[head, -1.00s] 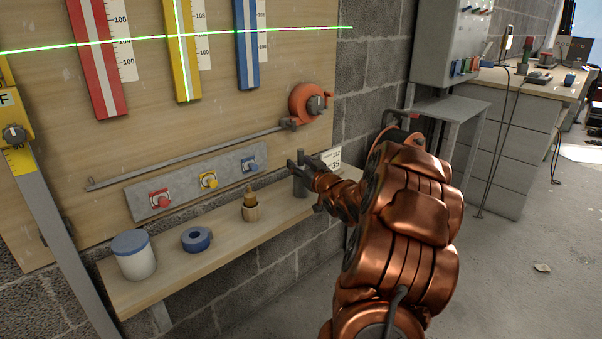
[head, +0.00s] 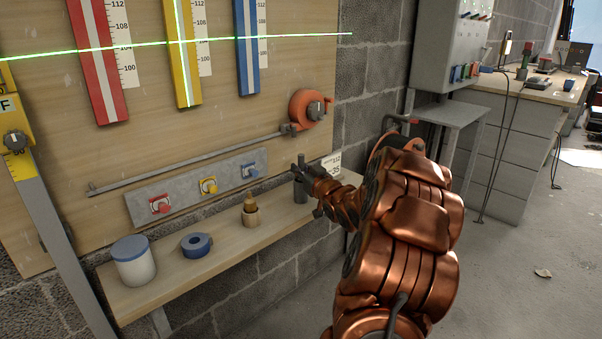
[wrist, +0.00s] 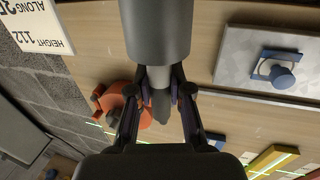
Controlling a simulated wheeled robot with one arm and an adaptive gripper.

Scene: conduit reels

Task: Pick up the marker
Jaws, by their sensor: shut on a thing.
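The marker shows in the wrist view as a narrow grey body with a dark pointed tip (wrist: 160,103), between my fingers. It stands upright out of a wider dark grey cylinder (wrist: 156,30), which looks like a holder. In the head view this cylinder (head: 300,190) is on the right part of the wooden shelf, and the marker's dark top (head: 301,160) shows just above my fingers. My gripper (wrist: 160,88) is shut on the marker; it also shows in the head view (head: 308,172). Whether the marker's lower end is still inside the cylinder is hidden.
The shelf (head: 215,250) also carries a white jar with a blue lid (head: 134,262), blue tape (head: 196,245) and a wooden cup (head: 251,216) with a brass-coloured piece. Behind are a board with a grey button strip (head: 190,190) and an orange reel (head: 309,109).

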